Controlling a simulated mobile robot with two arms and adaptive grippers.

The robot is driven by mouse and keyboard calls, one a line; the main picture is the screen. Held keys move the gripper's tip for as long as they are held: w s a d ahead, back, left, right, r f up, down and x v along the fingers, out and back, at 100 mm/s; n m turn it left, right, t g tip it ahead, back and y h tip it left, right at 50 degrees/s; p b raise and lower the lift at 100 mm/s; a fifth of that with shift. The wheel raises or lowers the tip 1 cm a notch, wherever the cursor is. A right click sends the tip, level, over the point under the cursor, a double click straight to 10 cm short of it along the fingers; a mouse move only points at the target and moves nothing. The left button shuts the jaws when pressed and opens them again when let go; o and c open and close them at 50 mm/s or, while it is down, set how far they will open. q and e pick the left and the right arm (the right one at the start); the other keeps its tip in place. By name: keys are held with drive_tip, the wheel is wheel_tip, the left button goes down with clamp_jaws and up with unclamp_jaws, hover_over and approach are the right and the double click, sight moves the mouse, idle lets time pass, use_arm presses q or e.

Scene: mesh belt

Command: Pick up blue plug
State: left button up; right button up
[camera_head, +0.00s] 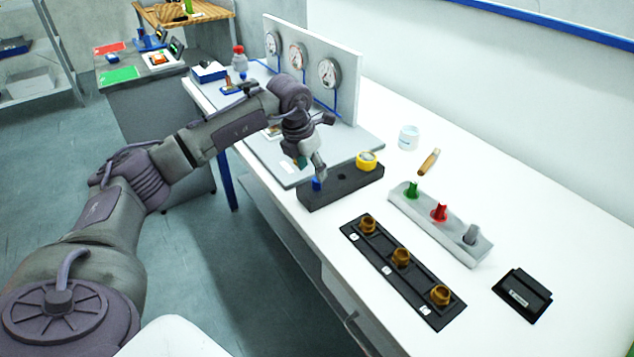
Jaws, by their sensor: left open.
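A small blue plug (316,184) stands at the left end of the black block (345,188) on the white table. My left gripper (312,168) points down right at the blue plug, with its fingertips just above or beside it. The gripper is open. Part of the blue plug is hidden by a fingertip, and I cannot tell if they touch. My right gripper is not in view.
A yellow tape roll (366,161) sits on the black block's right end. A grey rack (462,246) holds green, red and grey plugs. A black strip (382,251) holds brass fittings. A gauge panel (350,71) stands behind my arm.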

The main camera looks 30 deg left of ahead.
sight(317, 186)
use_arm(q)
drive_tip(key=shift+f, duration=0.25)
drive_tip(key=p+x, duration=0.2)
drive_tip(key=x, duration=0.2)
drive_tip(key=shift+w+d+f, duration=0.1)
drive_tip(key=shift+w+f, duration=0.05)
drive_tip(key=shift+w, duration=0.05)
drive_tip(key=shift+w+f, duration=0.1)
drive_tip(key=shift+f, duration=0.15)
drive_tip(key=c, duration=1)
drive_tip(key=shift+r, duration=0.1)
clamp_jaws()
drive_tip(key=shift+r, duration=0.1)
